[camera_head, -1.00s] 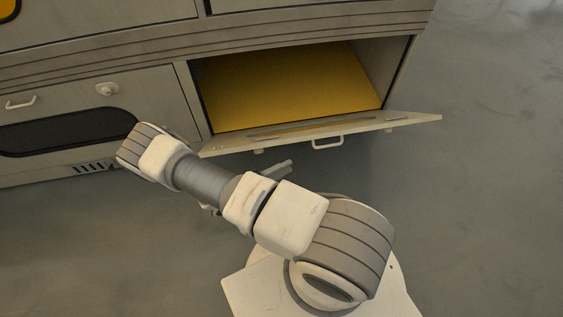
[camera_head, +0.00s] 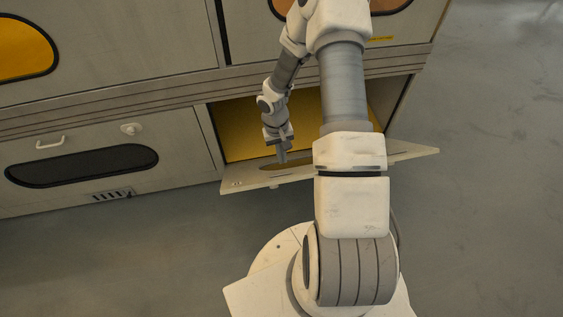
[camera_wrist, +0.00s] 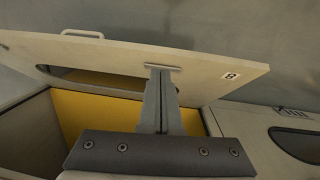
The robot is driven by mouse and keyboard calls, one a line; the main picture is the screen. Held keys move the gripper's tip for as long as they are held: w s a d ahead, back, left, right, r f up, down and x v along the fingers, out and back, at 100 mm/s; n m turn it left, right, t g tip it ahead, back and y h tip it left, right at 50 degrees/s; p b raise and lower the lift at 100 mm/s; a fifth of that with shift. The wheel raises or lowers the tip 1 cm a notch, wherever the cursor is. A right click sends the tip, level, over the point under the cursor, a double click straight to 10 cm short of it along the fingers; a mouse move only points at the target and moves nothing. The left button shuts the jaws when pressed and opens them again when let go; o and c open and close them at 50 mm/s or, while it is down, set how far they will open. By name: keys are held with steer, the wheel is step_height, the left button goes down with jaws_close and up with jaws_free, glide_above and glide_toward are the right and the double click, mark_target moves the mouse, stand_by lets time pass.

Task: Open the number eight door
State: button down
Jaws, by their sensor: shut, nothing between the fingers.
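The number eight door (camera_head: 400,155) is the lower right door of the cabinet. It stands ajar, tilted out from the bottom compartment. My gripper (camera_head: 282,158) reaches over the door at the compartment opening in the head view. In the wrist view its fingers (camera_wrist: 160,70) are shut and empty, with the tips against or very near the door panel; contact is unclear.
The compartment's yellow interior (camera_head: 240,125) shows behind the door. Upper doors stand above. Grey floor (camera_head: 490,190) is free to the right and in front.

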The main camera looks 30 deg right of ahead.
step_height(320, 180, up, 4)
steer(key=w+d+t, duration=0.1)
steer(key=w, duration=0.1)
steer(key=b, duration=0.3)
glide_above(285, 178)
steer(key=w, duration=0.3)
steer(key=shift+y, duration=0.3)
steer(key=f, duration=1.1)
steer(key=shift+w+d, duration=0.15)
steer(key=shift+d, duration=0.2)
steer(key=shift+s+a+f+b, duration=0.2)
steer(key=shift+s+f+b, duration=0.3)
steer(key=shift+s+f, duration=0.3)
steer(key=shift+s+a+f, duration=0.1)
steer(key=shift+s+f, duration=0.1)
steer(key=shift+s, duration=0.35)
steer(key=shift+s+f, duration=0.1)
steer(key=shift+f, duration=0.05)
